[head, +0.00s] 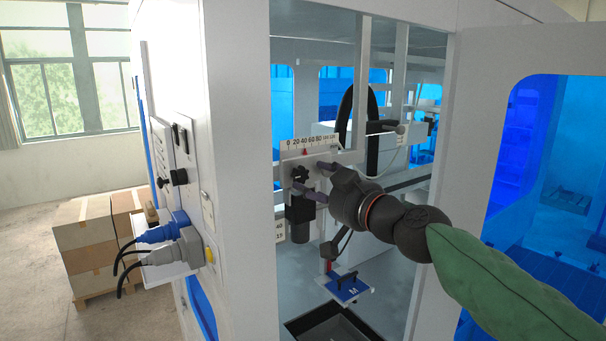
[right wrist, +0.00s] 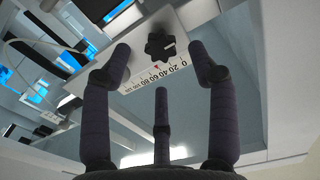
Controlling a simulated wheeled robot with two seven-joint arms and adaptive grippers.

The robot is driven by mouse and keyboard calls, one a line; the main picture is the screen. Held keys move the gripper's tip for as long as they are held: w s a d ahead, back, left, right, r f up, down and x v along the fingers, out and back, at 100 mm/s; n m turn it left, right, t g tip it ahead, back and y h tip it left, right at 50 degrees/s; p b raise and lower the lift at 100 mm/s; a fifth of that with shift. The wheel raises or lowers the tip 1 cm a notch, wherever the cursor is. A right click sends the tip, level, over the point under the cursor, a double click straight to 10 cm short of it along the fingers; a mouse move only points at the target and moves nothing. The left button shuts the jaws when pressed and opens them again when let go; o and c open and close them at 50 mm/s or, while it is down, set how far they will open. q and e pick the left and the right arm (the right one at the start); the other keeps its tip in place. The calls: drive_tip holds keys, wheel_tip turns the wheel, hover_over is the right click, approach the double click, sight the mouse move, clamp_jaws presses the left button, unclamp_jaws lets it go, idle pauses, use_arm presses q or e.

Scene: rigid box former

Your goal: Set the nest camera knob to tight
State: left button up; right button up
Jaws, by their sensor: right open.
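The nest camera knob (head: 299,174) is a black lobed knob on a light bracket inside the machine's open doorway. A black cylindrical camera body (head: 300,221) hangs just below it. My right gripper (head: 316,181) reaches in from the right, its fingers spread and pointing at the knob. My left gripper is not in view.
A white scale (head: 309,144) with a red pointer runs above the knob. The door frame post (head: 432,160) stands close to my right arm. A blue plate marked M (head: 345,290) and a dark tray (head: 333,325) lie below. Plugs (head: 165,232) stick out of the left outer wall.

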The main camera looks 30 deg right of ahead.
sight(303, 176)
drive_tip(key=w, duration=0.3)
drive_tip(key=shift+w+a+r, duration=0.1)
drive_tip(key=shift+a+r, duration=0.05)
drive_tip(key=shift+r, duration=0.05)
drive_tip(key=shift+w+f, duration=0.1)
drive_tip(key=shift+w, duration=0.65)
drive_tip(key=shift+s, duration=0.15)
drive_tip(key=shift+c, duration=0.9)
drive_tip(key=c, duration=1)
drive_tip(key=shift+o, duration=0.2)
